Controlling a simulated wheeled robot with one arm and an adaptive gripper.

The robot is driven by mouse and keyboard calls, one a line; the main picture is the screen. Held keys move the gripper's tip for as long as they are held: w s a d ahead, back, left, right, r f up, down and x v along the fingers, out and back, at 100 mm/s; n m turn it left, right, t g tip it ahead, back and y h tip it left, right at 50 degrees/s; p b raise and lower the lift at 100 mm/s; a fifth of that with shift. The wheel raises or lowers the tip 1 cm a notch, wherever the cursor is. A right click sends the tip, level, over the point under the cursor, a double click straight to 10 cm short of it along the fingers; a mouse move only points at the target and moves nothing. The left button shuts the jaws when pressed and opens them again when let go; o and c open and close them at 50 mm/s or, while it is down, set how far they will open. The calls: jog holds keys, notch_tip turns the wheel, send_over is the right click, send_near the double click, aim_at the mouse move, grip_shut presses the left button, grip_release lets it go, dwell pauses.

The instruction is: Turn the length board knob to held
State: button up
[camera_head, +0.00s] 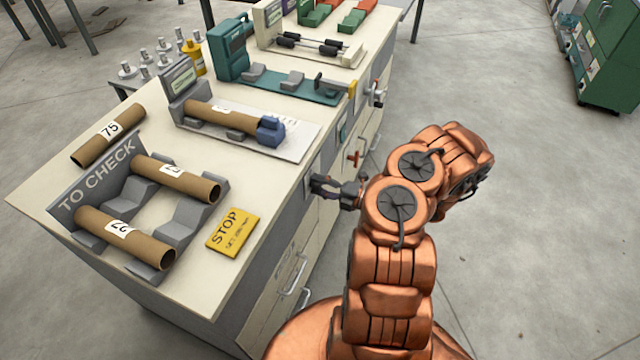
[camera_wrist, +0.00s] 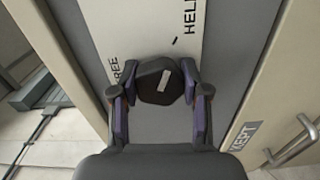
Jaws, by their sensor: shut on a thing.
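The length board knob (camera_wrist: 153,82) is a dark, faceted knob with a short white mark on its face. It sits on a pale plate (camera_wrist: 150,35) on the cabinet's side. FREE is printed at the plate's left and HELD at its upper right, with a small black tick below HELD. The knob's white mark runs nearly upright in the wrist view; I cannot tell exactly where it points. My gripper (camera_wrist: 155,76) has one finger on each side of the knob and is shut on it. In the head view my gripper (camera_head: 322,184) is against the cabinet side and the knob is hidden.
A door labelled KEPT with a metal handle (camera_wrist: 290,145) is right of the knob. On the bench top stand a TO CHECK rack (camera_head: 78,182) with cardboard tubes and a yellow STOP card (camera_head: 232,232). Open floor lies right.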

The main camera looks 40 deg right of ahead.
jog(key=shift+d+m, duration=0.1)
jog(key=shift+m, duration=0.7)
jog(key=o, duration=1.1)
jog(key=shift+o, duration=0.2)
jog(key=shift+s, duration=0.1)
jog(key=v, duration=1.1)
jog(key=shift+s+d, duration=0.25)
jog(key=shift+s, duration=0.1)
jog(key=shift+w, duration=0.1)
